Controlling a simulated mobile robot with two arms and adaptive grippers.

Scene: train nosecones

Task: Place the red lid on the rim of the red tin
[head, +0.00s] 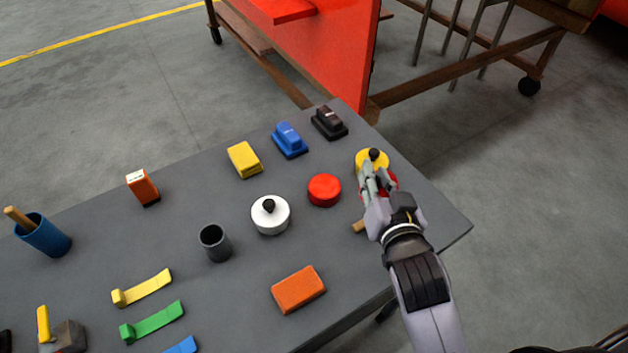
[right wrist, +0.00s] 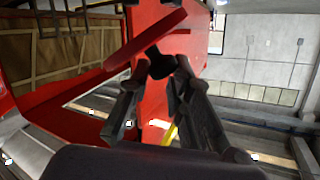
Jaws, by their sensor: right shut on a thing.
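The red tin (head: 324,190) stands upright on the grey table, left of my right gripper in the head view. My right gripper (head: 374,184) is shut on the black knob of the red lid. The lid (head: 391,181) shows only in part beside the fingers in the head view. In the right wrist view, the red lid (right wrist: 145,40) is a tilted disc beyond the fingertips (right wrist: 160,68), apart from any tin. The height of the lid above the table is hard to tell. My left gripper is not in view.
A yellow tin (head: 366,158) with a black knob stands just behind my right gripper. A white lidded tin (head: 270,217) is left of the red tin. An orange block (head: 298,290) lies near the front edge. Blue (head: 289,140) and black (head: 329,123) items stand at the back.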

